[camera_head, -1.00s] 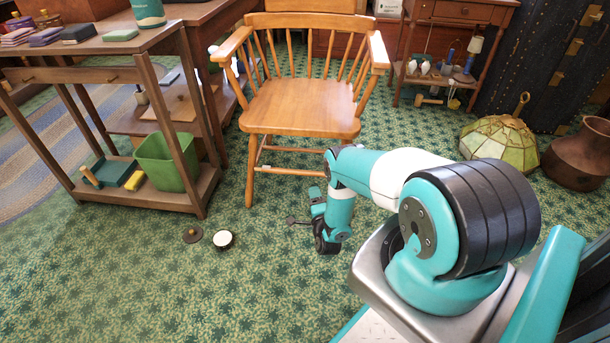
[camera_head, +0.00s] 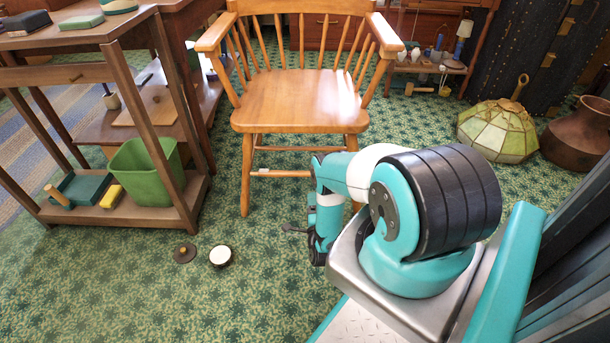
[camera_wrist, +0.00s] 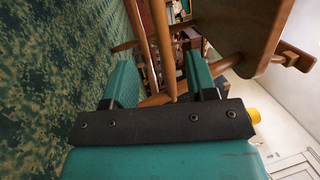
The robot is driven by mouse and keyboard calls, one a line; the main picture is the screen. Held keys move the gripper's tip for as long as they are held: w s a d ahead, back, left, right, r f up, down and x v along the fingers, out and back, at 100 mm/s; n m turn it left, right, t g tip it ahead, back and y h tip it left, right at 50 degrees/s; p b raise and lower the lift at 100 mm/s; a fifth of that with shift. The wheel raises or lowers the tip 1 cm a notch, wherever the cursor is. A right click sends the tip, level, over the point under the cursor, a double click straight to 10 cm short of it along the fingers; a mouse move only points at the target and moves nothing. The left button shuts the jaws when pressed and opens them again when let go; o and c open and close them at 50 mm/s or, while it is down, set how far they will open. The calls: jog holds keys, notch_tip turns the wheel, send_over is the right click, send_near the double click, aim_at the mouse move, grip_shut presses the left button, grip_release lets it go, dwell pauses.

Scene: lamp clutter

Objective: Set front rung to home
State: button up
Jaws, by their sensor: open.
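The wooden chair (camera_head: 295,105) stands upright in front of me. An upper rung (camera_head: 298,148) runs between its legs, and a lower rung (camera_head: 285,173) has a small pale patch near its left end. My arm hides the right ends of both rungs. In the wrist view, my gripper (camera_wrist: 158,62) is open, with its two teal fingers apart. Two slim wooden bars, including this nearer bar (camera_wrist: 162,40), show beyond and between the fingers. I cannot tell which is the front rung. No grip on either bar shows. The seat (camera_wrist: 246,28) is at the upper right.
A wooden shelf stand (camera_head: 150,200) with a green bin (camera_head: 146,172) is at the left. A dark disc (camera_head: 184,253) and a white-topped round object (camera_head: 220,256) lie on the carpet. A glass lampshade (camera_head: 498,130) and brown pot (camera_head: 580,135) stand right. Carpet at lower left is mostly clear.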

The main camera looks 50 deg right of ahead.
aim_at(306, 174)
jog(key=b+x, duration=1.3)
jog(key=shift+w+d, duration=0.2)
jog(key=shift+r, duration=0.1)
jog(key=shift+c, duration=0.2)
